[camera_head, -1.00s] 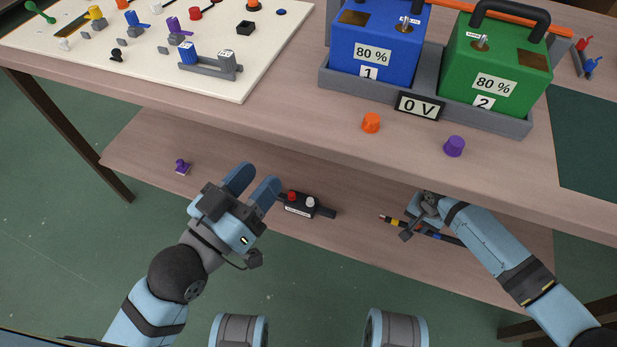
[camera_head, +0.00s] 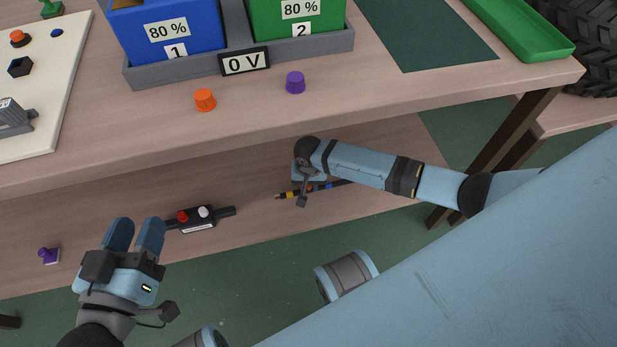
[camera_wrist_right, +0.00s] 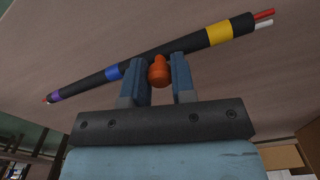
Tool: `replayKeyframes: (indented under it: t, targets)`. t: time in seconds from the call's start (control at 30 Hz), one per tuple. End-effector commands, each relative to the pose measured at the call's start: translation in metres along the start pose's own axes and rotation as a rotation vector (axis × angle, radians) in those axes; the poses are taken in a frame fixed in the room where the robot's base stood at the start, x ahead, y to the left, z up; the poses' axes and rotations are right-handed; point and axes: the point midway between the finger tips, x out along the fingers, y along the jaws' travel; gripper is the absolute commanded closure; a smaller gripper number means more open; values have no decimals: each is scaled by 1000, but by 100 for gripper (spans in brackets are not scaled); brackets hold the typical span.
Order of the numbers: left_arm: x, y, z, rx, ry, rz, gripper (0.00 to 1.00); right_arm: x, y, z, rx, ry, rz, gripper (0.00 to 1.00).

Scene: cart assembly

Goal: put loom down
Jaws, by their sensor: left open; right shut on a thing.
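The loom (camera_head: 293,193) is a thin black bundle with yellow, blue and purple bands and red wire ends. In the right wrist view the loom (camera_wrist_right: 85,84) lies slantwise across my right gripper's (camera_wrist_right: 158,72) fingertips, with a small orange stub (camera_wrist_right: 158,71) between the fingers. The right gripper (camera_head: 307,178) is shut on the loom at this stub. In the head view it is at the lower shelf (camera_head: 230,175), partly hidden by its own wrist. I cannot tell whether the loom touches the shelf. My left gripper (camera_head: 135,230) is open and empty, left of the loom.
On the lower shelf, a black box with red and white knobs (camera_head: 198,218) stands between the grippers, and a purple piece (camera_head: 48,255) lies far left. The tabletop (camera_head: 400,92) overhangs the shelf, with orange (camera_head: 205,99) and purple (camera_head: 295,82) caps near its front edge.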

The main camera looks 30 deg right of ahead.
Motion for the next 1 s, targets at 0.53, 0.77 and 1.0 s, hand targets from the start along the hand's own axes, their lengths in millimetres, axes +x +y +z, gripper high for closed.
replayKeyframes:
  t: [0.53,0.77,1.0]
  targets:
    - [1,-2,8,5,-26,4,54,16,0,0,0,0,-1,64]
    - [1,-2,9,5,-26,4,54,16,0,0,0,0,0,50]
    - [1,-1,2,9,-21,3,54,2,0,0,0,1,-1,50]
